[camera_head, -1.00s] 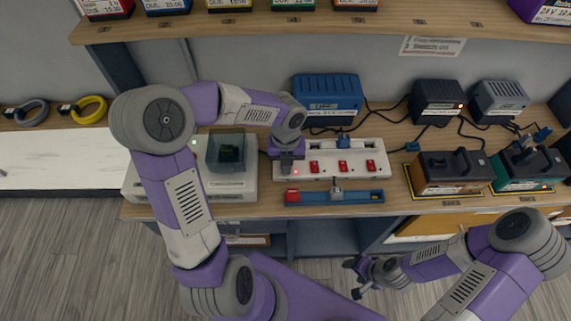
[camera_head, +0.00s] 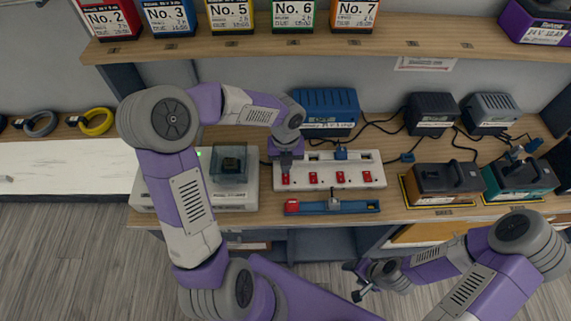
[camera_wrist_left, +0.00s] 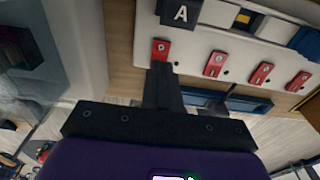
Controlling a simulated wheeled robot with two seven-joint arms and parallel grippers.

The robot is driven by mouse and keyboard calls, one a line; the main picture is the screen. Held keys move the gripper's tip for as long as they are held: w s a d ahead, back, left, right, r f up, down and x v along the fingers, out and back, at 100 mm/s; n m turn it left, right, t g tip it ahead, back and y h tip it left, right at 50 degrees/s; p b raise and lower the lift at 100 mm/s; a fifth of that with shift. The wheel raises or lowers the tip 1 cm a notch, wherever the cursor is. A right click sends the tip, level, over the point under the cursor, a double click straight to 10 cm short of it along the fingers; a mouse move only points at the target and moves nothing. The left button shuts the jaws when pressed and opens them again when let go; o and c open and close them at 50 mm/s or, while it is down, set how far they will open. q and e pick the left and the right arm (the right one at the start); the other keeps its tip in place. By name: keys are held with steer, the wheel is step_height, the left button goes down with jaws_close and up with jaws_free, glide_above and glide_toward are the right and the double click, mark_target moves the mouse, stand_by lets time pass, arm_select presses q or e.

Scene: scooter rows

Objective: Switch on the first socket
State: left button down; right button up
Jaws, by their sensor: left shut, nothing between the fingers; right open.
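The white power strip (camera_head: 326,183) lies on the bench with a row of red switches. The leftmost red switch (camera_head: 286,179) shows just below my left gripper (camera_head: 286,162). In the left wrist view that switch (camera_wrist_left: 160,49) is right at the tip of my shut, empty left gripper (camera_wrist_left: 160,70); I cannot tell whether they touch. A black plug marked A (camera_wrist_left: 180,13) sits in the strip above it. A blue plug (camera_head: 340,154) is in a socket further right. My right gripper (camera_head: 357,281) is open and empty in front of the bench.
A blue charger (camera_head: 325,105) stands behind the strip, and a blue bar tool (camera_head: 333,207) lies in front. A grey box with a clear cover (camera_head: 230,170) is at left. Chargers and batteries (camera_head: 446,181) with cables fill the right. A shelf (camera_head: 300,48) overhangs.

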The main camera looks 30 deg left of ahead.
mark_target(286, 182)
arm_select(q)
step_height(286, 182, up, 11)
steer(key=w+p, duration=0.1)
steer(key=p, duration=0.2)
steer(key=shift+a+f, duration=0.2)
steer(key=shift+a, duration=0.1)
steer(key=b, duration=0.3)
steer(key=s+b, duration=0.1)
steer(key=b, duration=0.2)
steer(key=shift+d, duration=0.25)
steer(key=f+b, duration=0.2)
steer(key=f, duration=0.2)
steer(key=s+f+b, duration=0.1)
steer(key=f+b, duration=0.1)
steer(key=f, duration=0.3)
steer(key=f+b, duration=0.2)
steer(key=f, duration=0.3)
steer(key=shift+s+d, duration=0.25)
steer(key=shift+d, duration=0.15)
